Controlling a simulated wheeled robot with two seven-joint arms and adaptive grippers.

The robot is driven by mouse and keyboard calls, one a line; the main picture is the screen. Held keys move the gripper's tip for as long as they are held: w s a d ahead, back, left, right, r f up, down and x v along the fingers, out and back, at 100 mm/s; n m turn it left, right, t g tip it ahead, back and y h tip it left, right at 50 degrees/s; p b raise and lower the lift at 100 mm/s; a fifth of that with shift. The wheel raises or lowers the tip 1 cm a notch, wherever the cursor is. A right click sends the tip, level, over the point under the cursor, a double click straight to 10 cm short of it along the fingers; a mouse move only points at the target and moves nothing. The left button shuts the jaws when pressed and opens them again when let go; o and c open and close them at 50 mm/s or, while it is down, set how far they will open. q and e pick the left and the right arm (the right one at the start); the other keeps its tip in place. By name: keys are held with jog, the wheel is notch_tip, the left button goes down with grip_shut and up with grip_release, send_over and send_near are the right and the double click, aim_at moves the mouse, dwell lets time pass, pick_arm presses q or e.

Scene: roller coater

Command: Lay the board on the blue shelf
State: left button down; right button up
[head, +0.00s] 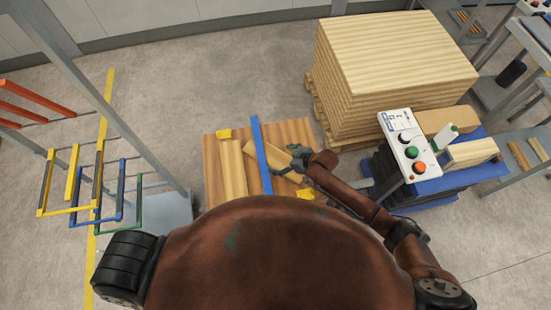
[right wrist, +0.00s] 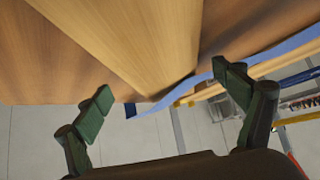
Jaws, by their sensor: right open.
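The blue shelf (head: 98,220) is an open frame on the rack at the left, between yellow and green ones. My left gripper is not in view.
A blue bar (head: 260,150) crosses the work surface, with another board (head: 233,182) at its left and yellow blocks (head: 223,134) at the edges. A tall plank stack (head: 390,60) and a control box (head: 408,145) stand at the right. Grey rack posts (head: 120,120) rise at the left.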

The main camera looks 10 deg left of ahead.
jog(key=shift+x, duration=0.8)
jog(key=shift+d, duration=0.1)
jog(key=shift+c, duration=0.2)
jog(key=c, duration=1.6)
jog(key=shift+c, duration=0.2)
jog(key=shift+r, duration=0.1)
